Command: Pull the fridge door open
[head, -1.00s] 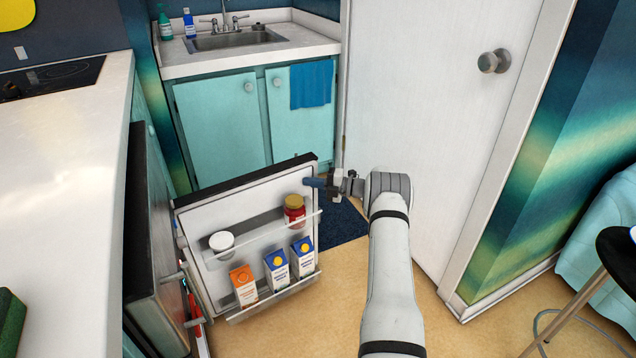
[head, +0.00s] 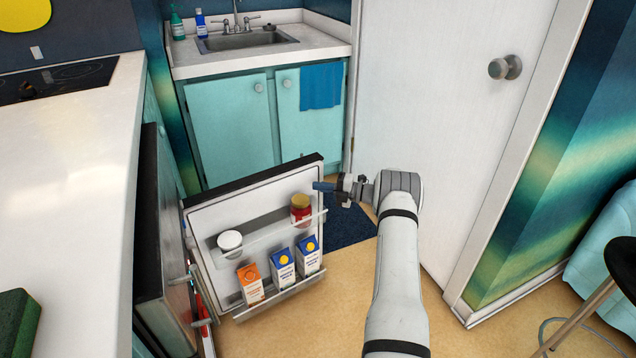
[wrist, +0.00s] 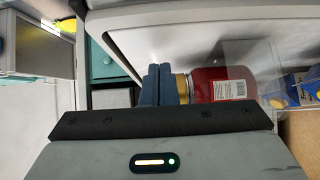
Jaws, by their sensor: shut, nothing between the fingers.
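The fridge door (head: 225,213) stands wide open, its white inner side with shelves facing my camera. In the head view my gripper (head: 322,186) is at the door's far upper edge, on the inner side, just above the red jar (head: 301,210). In the wrist view the blue fingers (wrist: 159,84) are together with nothing between them, close to the door's inner panel and beside the jar (wrist: 222,84). Whether the fingers touch the door I cannot tell. The fridge body (head: 165,245) is at the left, under the counter; its inside is mostly hidden.
The door racks hold a white tub (head: 230,241) and several cartons (head: 282,268). A white counter (head: 65,190) lies left. Teal cabinets (head: 230,123) with a sink stand behind. A white door (head: 440,110) is close right of my arm. The floor (head: 300,320) in front is clear.

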